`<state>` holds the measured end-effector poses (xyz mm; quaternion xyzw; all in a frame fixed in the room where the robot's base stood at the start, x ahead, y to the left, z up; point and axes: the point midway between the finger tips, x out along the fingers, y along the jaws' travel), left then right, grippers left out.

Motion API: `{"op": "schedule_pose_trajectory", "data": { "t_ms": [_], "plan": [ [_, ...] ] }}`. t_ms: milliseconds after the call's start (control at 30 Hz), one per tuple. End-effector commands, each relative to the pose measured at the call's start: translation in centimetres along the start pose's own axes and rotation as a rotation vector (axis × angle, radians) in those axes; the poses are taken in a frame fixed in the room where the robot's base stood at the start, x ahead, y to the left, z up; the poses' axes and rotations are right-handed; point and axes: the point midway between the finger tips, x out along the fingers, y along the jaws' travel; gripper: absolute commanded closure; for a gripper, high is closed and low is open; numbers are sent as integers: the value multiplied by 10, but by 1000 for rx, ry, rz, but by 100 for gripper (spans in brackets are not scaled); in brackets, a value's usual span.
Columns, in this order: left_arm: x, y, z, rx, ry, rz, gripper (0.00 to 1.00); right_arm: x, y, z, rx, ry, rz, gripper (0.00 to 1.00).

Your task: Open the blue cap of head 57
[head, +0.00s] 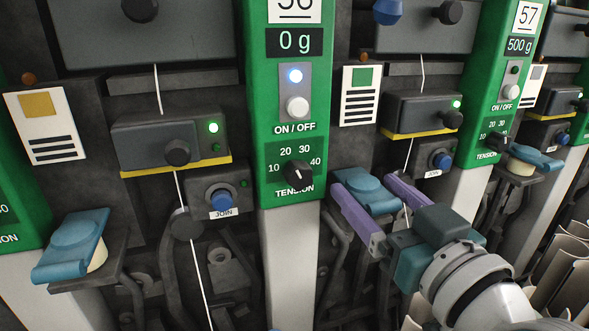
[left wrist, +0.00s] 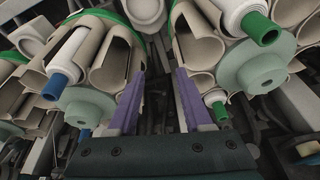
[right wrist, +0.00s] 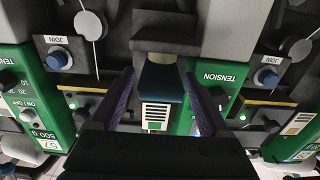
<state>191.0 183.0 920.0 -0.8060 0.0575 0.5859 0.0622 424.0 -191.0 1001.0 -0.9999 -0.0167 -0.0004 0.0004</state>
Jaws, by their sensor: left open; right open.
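The head 57 panel (head: 510,75) is green, at the upper right of the head view, and reads 500 g. A blue cap (head: 366,197) lies flat between this panel and the green panel of the head to its left (head: 293,225). My right gripper (head: 363,184) is open, its purple fingers on either side of this cap. In the right wrist view the dark blue cap (right wrist: 161,82) shows between the fingers; contact cannot be told. My left gripper (left wrist: 158,78) is open and empty, facing tubes, and out of the head view.
Other blue caps sit at the left (head: 75,245) and at the right (head: 536,157). A JOIN button box (head: 436,160) and a yellow-edged grey box (head: 420,112) are close to my right gripper. Paper tubes (left wrist: 112,62) and spools (left wrist: 262,68) crowd the left wrist view.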

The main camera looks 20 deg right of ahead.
Motion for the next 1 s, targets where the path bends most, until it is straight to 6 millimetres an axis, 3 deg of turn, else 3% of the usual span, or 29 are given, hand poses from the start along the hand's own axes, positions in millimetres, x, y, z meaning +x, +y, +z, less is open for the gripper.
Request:
{"op": "schedule_pose_trajectory", "data": {
  "t_ms": [200,567,1000],
  "plan": [
    [3,0,1,0,0,0,50,25,0,0,-1,0,0,20],
    [3,0,1,0,0,-1,50,29,0,0,-1,-1,-1,21],
    [4,0,1,0,0,-1,50,29,0,0,-1,0,-1,71]
  ]
}}
